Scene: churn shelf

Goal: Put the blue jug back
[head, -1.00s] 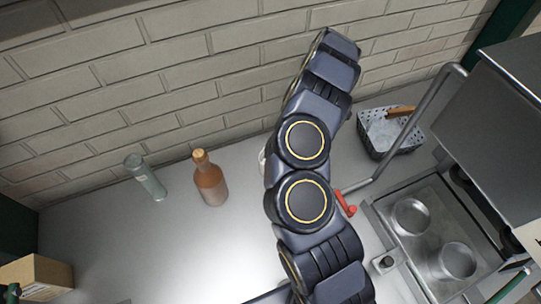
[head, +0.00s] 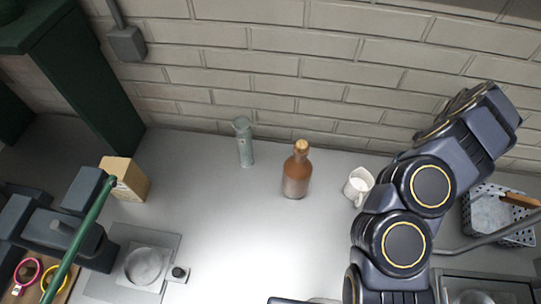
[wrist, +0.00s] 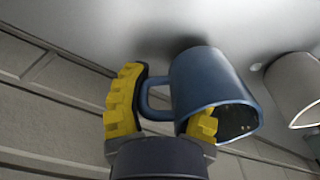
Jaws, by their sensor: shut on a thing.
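The blue jug (wrist: 207,85) shows only in the wrist view, with its open mouth facing the lower right. My gripper (wrist: 160,115) has yellow ridged fingers. In the head view, my arm covers the right side, and neither the gripper nor the jug can be made out.
On the counter stand a grey-green bottle (head: 244,143), a brown bottle (head: 297,172) and a white mug (head: 357,187) beside my arm. A perforated basket (head: 484,215) is at the right. A cardboard box (head: 125,181) and a metal plate (head: 112,284) are at the left.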

